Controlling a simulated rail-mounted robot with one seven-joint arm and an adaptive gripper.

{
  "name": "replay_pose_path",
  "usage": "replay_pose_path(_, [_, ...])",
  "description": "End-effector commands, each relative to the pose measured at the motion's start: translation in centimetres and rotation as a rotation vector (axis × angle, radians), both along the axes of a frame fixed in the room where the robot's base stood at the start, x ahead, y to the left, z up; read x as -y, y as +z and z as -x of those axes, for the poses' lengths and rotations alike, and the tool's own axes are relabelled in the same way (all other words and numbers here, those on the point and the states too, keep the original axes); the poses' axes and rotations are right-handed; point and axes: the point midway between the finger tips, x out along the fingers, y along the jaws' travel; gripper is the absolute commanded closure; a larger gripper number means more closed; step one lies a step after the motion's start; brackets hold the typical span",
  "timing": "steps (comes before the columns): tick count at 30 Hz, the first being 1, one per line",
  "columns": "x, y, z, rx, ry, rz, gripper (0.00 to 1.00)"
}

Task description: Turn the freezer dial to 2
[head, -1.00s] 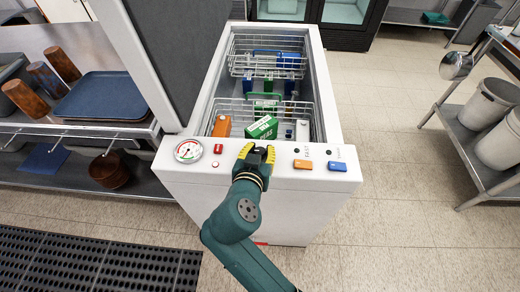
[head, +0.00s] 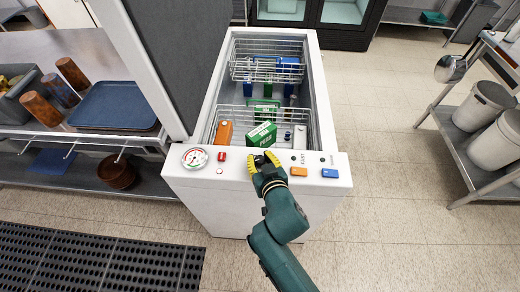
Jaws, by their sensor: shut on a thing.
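The white chest freezer (head: 240,205) stands open in the head view, with its controls along the front top edge. My gripper (head: 264,161) is at the middle of that edge, its yellow fingers closed at the place between the red switch and the orange button. The fingers cover what they hold. The dial itself is hidden behind them, so its setting cannot be read. A round gauge (head: 194,158) with a needle sits at the left end of the edge.
A red switch (head: 222,157), an orange button (head: 299,172) and a blue button (head: 330,173) flank my gripper. Wire baskets (head: 268,46) hold boxes, including a green box (head: 261,135) just behind the fingers. The grey lid (head: 175,50) stands raised at left.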

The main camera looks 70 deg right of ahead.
Motion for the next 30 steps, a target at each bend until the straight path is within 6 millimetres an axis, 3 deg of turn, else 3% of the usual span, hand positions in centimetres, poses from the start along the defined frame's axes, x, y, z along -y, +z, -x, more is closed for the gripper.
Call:
replay_pose_path(2, [0.1, 1.1, 0.3, -0.005, 0.062, -0.006, 1.0])
replay_pose_path(15, [0.3, 0.0, 0.2, 0.001, 0.392, -0.002, 1.0])
replay_pose_path(30, [0.0, -0.3, 0.0, -0.005, 0.575, -0.003, 1.0])
